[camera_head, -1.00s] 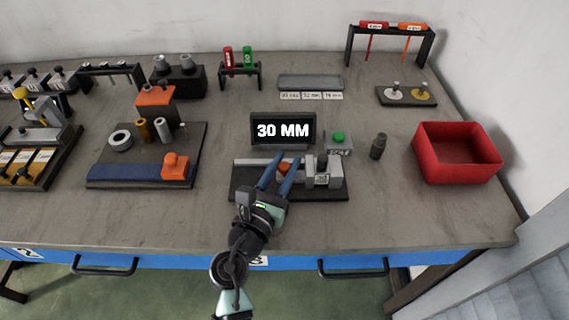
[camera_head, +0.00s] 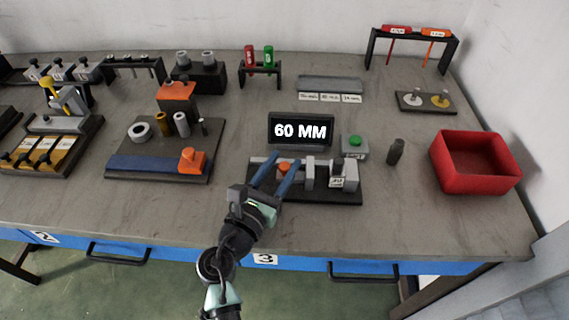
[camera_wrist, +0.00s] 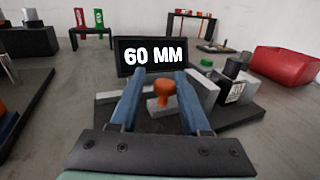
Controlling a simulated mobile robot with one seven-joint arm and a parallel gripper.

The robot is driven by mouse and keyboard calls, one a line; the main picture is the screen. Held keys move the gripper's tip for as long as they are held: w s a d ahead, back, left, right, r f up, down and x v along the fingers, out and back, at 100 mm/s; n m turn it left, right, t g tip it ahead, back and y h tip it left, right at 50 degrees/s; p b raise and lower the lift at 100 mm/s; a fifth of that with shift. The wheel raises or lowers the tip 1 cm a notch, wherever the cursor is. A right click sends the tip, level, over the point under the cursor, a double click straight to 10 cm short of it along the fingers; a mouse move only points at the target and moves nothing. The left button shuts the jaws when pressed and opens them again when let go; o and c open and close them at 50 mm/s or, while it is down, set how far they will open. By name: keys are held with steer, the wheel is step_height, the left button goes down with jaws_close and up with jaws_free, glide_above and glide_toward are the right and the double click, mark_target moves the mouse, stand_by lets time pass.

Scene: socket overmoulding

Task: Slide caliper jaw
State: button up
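The caliper (camera_head: 262,192) lies on a dark base on the bench, its display (camera_head: 300,131) reading 60 MM. Its grey sliding jaw (camera_head: 310,174) carries an orange knob (camera_head: 284,169). A gap separates this jaw from the grey block (camera_head: 344,176) at the right end. My gripper (camera_head: 277,168) reaches in from the front with its blue fingers apart, one on each side of the knob. In the wrist view the knob (camera_wrist: 164,90) stands between the fingers, close to the right one, with a gap at the left. Whether the right finger touches it cannot be told.
A green button box (camera_head: 355,147), a small dark cylinder (camera_head: 396,151) and a red bin (camera_head: 475,185) stand to the right. A board with an orange clamp (camera_head: 193,160) lies to the left. The front strip of bench is clear.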

steer(key=v, duration=1.3)
steer(key=shift+p, duration=0.4)
